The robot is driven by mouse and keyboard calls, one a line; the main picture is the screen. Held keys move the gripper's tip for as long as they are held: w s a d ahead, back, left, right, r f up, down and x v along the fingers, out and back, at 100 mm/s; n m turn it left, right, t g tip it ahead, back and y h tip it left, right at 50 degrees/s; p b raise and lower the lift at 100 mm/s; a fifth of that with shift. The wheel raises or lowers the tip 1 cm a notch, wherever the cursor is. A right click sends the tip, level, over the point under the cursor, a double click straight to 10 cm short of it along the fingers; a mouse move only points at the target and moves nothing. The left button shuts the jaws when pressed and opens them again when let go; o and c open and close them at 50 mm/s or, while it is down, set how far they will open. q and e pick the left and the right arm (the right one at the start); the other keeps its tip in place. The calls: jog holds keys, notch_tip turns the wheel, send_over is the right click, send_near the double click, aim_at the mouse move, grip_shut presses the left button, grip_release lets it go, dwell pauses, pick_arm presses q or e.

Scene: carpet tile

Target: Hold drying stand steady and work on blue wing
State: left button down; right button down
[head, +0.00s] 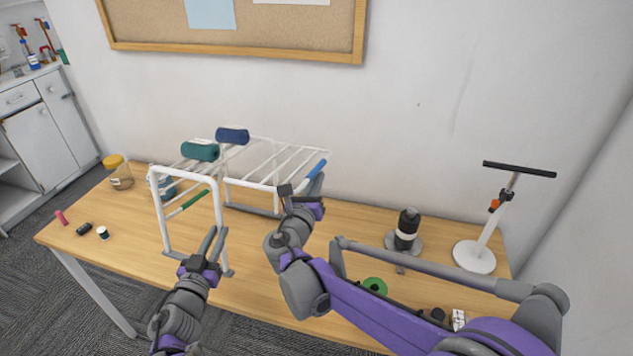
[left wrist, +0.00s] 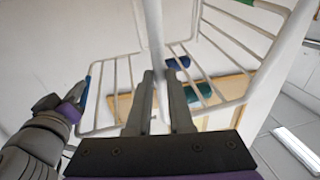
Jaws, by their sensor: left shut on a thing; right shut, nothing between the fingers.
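The white drying stand (head: 218,205) stands upright on the wooden table, with wire rails on top. My left gripper (head: 213,243) is shut on the stand's front leg, and the post shows between the fingers (left wrist: 160,85) in the left wrist view. The blue wing extends to the right, with a blue sleeve (head: 316,168) on its edge bar. My right gripper (head: 300,189) is shut and empty, close to the blue sleeve; I cannot tell whether it touches. A green sleeve (head: 195,202) marks the other wing, which hangs lower at the left.
A teal roll (head: 200,151) and a navy roll (head: 232,135) lie on the top rails. A jar (head: 119,175) and small items are at the table's left. A black bottle (head: 407,228), a T-bar stand (head: 474,255) and a green ring (head: 375,285) are at the right.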

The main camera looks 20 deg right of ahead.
jog(key=s+a+f, duration=0.4)
jog(key=s+a, duration=0.1)
jog(key=s, duration=0.4)
jog(key=shift+s+a, duration=0.15)
jog(key=shift+a, duration=0.25)
pick_arm(q)
jog(key=c, duration=0.7)
grip_release()
jog(key=shift+c, duration=0.2)
